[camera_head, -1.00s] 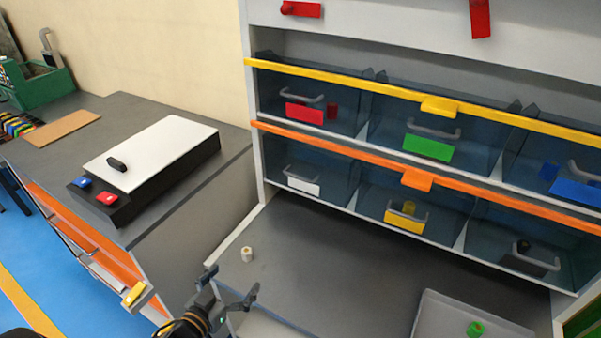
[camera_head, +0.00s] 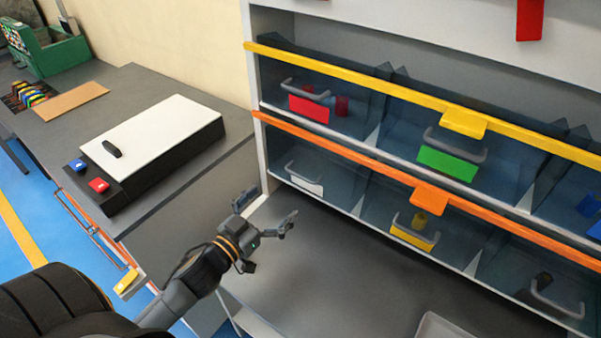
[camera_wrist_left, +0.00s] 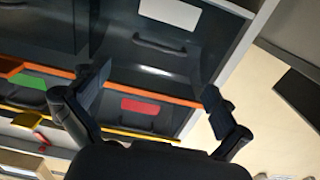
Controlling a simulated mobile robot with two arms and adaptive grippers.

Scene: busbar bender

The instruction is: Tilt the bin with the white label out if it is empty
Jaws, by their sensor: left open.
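The bin with the white label (camera_head: 318,164) is the left bin of the lower row, its tinted front closed. The label (camera_head: 305,184) sits low on the front, near a grey handle (camera_head: 299,168). No object shows through its front. My left gripper (camera_head: 268,208) is open and empty, in front of and a little below this bin, apart from it. In the left wrist view the white label (camera_wrist_left: 170,13) and handle (camera_wrist_left: 160,45) lie beyond the open fingers (camera_wrist_left: 156,85). My right gripper is not in view.
The yellow-label bin (camera_head: 413,236) beside it holds a yellow piece, and a black piece shows in the lower right bin (camera_head: 545,303). An orange rail (camera_head: 350,152) runs above the lower row. A side bench (camera_head: 60,140) stands left. The grey surface (camera_head: 330,270) below is mostly clear.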

